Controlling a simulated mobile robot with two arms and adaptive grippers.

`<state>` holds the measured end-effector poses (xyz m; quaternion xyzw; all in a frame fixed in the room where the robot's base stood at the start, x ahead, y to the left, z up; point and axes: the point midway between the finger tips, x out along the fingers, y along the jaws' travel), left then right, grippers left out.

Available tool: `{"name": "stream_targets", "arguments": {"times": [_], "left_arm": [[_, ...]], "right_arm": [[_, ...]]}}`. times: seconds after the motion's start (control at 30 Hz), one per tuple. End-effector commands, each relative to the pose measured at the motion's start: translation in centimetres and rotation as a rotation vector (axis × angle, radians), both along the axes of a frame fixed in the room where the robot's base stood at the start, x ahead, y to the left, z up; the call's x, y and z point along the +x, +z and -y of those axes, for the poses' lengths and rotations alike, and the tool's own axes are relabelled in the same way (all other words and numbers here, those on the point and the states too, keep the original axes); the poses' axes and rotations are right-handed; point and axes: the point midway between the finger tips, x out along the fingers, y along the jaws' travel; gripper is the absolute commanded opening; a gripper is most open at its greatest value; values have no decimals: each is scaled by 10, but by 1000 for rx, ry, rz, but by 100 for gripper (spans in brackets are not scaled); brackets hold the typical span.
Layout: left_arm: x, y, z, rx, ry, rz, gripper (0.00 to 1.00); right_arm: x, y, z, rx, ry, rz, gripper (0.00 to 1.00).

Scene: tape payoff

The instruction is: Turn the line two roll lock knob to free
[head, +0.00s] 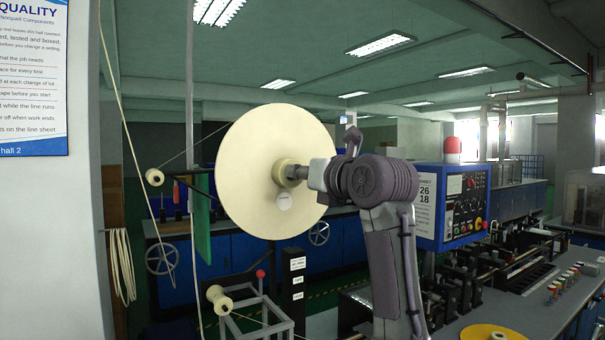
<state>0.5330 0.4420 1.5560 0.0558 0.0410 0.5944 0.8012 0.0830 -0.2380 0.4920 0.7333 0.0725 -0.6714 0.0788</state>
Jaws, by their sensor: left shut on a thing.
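My right gripper is not in view.
A dark post with white labels (297,264) and a red-topped lever (260,274) stand below the roll. Small guide spools (154,177) carry tape at the left. A blue control panel (463,205) with a red lamp is at the right, above a machine bench. A pale pillar (54,240) bounds the left.

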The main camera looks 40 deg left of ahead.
Motion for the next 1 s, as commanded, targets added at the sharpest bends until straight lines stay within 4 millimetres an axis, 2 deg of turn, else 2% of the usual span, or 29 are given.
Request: {"name": "stream_targets", "arguments": {"times": [0.37, 1.0], "left_arm": [[1, -3, 1, -60, -2, 201, 0], [1, -1, 1, -225, -2, 781, 0]], "right_arm": [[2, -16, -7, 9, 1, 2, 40], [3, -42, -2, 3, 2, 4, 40]]}}
